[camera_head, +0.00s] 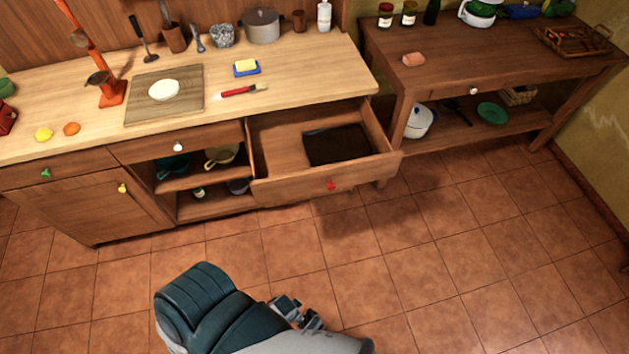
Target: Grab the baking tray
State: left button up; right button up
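The task's baking tray appears to be the dark, flat rectangular tray (337,145) lying inside the open drawer (330,186) of the left counter. It sits toward the right side of the drawer. The drawer front has a red knob. Teal and pale grey parts of my own body fill the bottom centre. Small dark parts at their edge, perhaps my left gripper (299,313), are far below the drawer over the floor. Its fingers are too unclear to tell whether it is open. My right gripper is not in view.
The light countertop holds a cutting board (165,94), a butter dish (246,68), a red-handled brush (240,90) and a pot (262,26). A darker table (490,66) stands at the right with a wicker tray (574,42). The tiled floor before the counters is clear.

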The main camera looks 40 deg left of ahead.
aim_at(337, 144)
jog(key=z, duration=0.25)
jog(key=j+z, duration=0.25)
jog(key=k+j+z, duration=0.25)
jog(key=j, duration=0.2)
jog(key=j+z, duration=0.2)
jog(key=j, duration=0.15)
jog(key=k+j+z, duration=0.1)
jog(key=j+z, duration=0.15)
